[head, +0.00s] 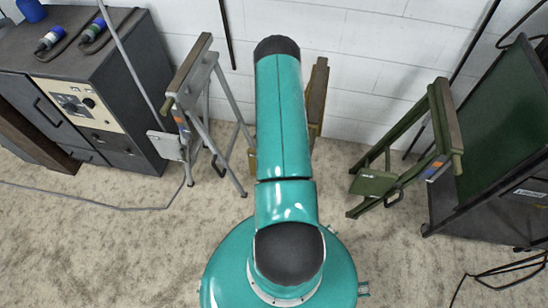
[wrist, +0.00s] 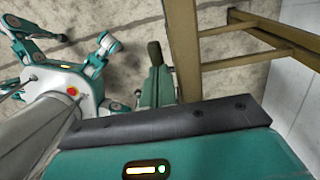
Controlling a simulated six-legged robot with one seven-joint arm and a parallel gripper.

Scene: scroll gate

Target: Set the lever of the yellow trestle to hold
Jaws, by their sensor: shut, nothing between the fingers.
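The yellow trestle (head: 317,97) stands against the back wall in the head view, mostly hidden behind my teal arm. A small yellowish piece of it shows left of the arm. In the wrist view its yellow-brown frame (wrist: 186,55) fills the upper right, with rungs running to the right. I cannot make out its lever or the lever's setting in either view. My gripper (wrist: 154,50) shows in the wrist view as narrow shut fingers with a dark tip, left of the yellow upright. It holds nothing, and it looks apart from the frame. The head view hides it behind my arm.
A grey trestle (head: 212,105) stands left of my arm, beside a dark cabinet (head: 105,85). A green trestle (head: 437,125) stands to the right, near a dark green-panelled unit (head: 500,125). Cables lie on the floor at both sides. Speckled floor (head: 120,240) is open at front left.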

